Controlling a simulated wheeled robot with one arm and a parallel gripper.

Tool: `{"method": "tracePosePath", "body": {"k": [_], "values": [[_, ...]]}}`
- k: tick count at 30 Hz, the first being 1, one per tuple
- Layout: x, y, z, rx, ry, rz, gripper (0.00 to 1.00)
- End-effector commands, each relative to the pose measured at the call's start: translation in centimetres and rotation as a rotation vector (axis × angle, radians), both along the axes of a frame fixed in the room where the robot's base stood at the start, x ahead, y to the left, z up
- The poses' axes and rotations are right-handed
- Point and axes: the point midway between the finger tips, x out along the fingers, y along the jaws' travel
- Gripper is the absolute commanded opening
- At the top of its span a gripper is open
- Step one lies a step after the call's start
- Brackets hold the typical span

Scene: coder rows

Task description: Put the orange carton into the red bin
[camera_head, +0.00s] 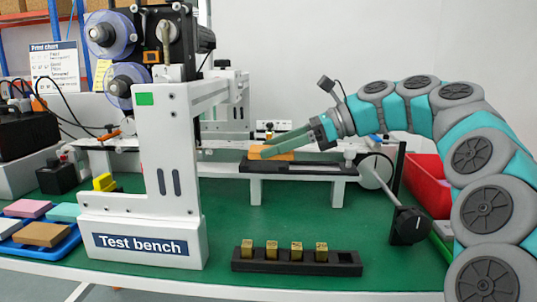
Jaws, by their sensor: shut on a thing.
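My gripper (270,148) reaches in from the right and is shut on the carton. Its green fingers cover part of the carton, and I cannot tell whether the carton rests on the belt or is just clear of it. The red bin (427,183) stands at the right, partly hidden behind my arm.
The tall white test bench machine (168,150) stands left of the carton. A black rack (298,262) with several small yellow blocks lies in front. A blue tray (30,245) holds coloured blocks at the left.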

Motion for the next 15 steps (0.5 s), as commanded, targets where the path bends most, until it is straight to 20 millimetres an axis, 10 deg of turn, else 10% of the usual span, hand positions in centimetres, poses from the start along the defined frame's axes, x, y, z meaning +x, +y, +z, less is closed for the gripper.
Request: {"method": "tracePosePath", "body": {"k": [15], "values": [[4.4,1.3,-0.4,0.001,0.001,-0.001,0.01]]}}
